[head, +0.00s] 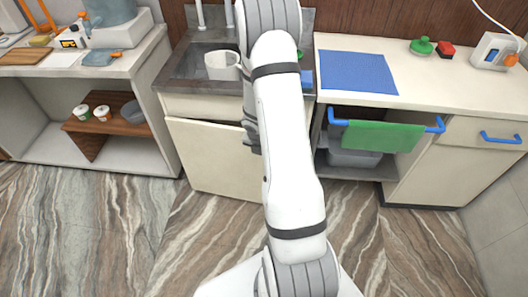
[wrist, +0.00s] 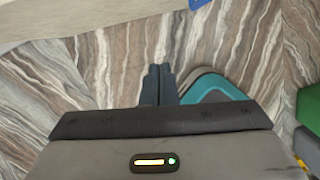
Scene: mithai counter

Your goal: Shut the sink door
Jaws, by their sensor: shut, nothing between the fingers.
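The sink door is the cream panel (head: 208,155) under the sink counter in the head view. Its top edge slopes down to the right, away from the level cabinet front above it, so it looks ajar. Its right part is hidden behind my arm. In the wrist view my gripper (wrist: 158,70) has its two dark fingers together, with nothing between them, over the floor. In the head view my arm hides the fingertips. A cream surface (wrist: 60,14) shows at the wrist view's top left; I cannot tell whether it is the door.
A green towel (head: 382,136) hangs on a blue rail (head: 337,121) right of my arm. In the wrist view, a teal-rimmed object (wrist: 213,84) lies beside the fingers. Striped floor (head: 100,235) is open at the left.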

